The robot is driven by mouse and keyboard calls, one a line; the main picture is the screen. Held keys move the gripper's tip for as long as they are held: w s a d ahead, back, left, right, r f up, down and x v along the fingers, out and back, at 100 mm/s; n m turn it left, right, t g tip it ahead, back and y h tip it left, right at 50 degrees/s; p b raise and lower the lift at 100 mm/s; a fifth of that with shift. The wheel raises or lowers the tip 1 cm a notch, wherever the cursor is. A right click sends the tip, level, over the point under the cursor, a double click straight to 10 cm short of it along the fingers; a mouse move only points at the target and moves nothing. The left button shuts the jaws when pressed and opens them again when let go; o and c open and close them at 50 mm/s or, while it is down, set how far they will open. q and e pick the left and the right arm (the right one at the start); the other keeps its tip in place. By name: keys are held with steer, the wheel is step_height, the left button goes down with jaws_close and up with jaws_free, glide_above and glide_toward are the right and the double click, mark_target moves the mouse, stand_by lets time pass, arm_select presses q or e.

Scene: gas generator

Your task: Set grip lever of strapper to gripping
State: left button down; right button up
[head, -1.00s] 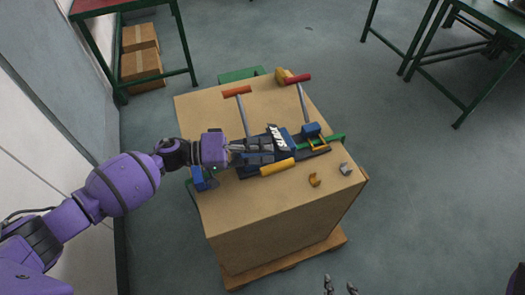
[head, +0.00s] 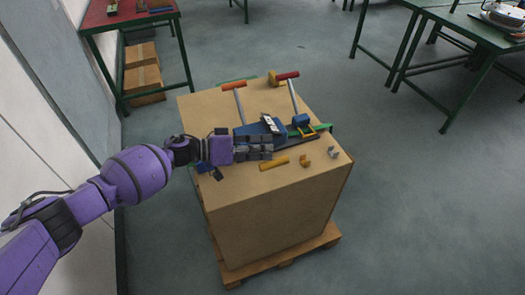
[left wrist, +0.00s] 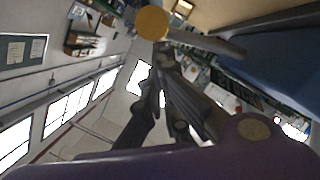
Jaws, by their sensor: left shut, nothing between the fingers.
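The strapper (head: 258,129) lies on top of a large cardboard box. It has a blue body and two long grey levers. One lever ends in an orange handle (head: 233,85), the other in a red handle (head: 287,75). A yellow bar (head: 275,164) lies along its near side. My left gripper (head: 270,148) is shut and empty beside the strapper's near side, between the blue body and the yellow bar. In the left wrist view, a round yellow end (left wrist: 152,22) shows just beyond the fingers. I cannot tell whether they touch. My right gripper is out of view.
The cardboard box (head: 270,215) stands on a wooden pallet (head: 285,262). Two small clips, one orange (head: 305,163) and one grey (head: 333,152), lie at its right. A red-topped table (head: 128,14) stands at the back left, green-framed tables (head: 440,30) at the right.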

arm_select(q)
steer(key=shift+s+d+f+m+t+p, duration=0.2)
steer(key=shift+s+f+m+p, duration=0.1)
steer(key=shift+f+m, duration=0.2)
steer(key=shift+s+d+f+m+t+p, duration=0.15)
steer(key=shift+s+f+m+p, duration=0.1)
steer(key=shift+f+m, duration=0.25)
steer(key=shift+s+f, duration=0.1)
steer(key=shift+f, duration=0.15)
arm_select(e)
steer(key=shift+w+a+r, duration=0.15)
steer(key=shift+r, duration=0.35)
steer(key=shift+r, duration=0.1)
